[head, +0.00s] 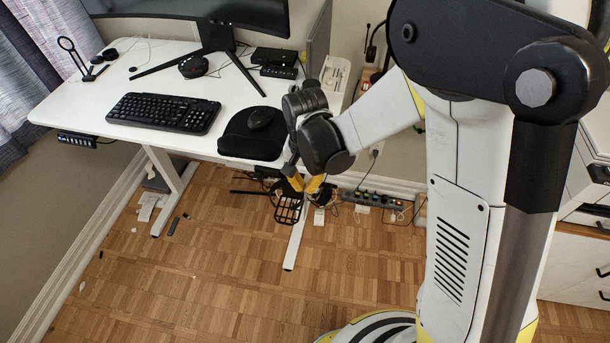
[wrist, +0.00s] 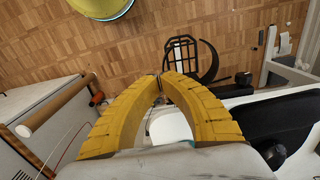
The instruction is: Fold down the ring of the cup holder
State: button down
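The black cup holder (head: 289,213) hangs at the desk's front right edge, just below my gripper in the head view. In the wrist view its barred frame (wrist: 181,57) and a curved black ring part (wrist: 213,66) show side by side beyond my fingertips. The ring's exact tilt is hard to tell. My gripper (head: 303,190) has yellow fingers pointing down; in the wrist view its fingertips (wrist: 159,77) come together with nothing seen between them. The fingertips look close to the holder but apart from it in the wrist view. The fingers partly cover the holder's top in the head view.
The white desk (head: 75,100) carries a keyboard (head: 163,112), a mouse (head: 260,117) on a black pad (head: 236,137) and a monitor. A desk leg (head: 297,240) and a power strip (head: 372,198) with cables are near the holder. The wooden floor in front is mostly clear.

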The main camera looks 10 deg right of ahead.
notch_tip(320, 180, down, 4)
jog(key=shift+r+b, duration=0.1)
jog(key=shift+b, duration=0.45)
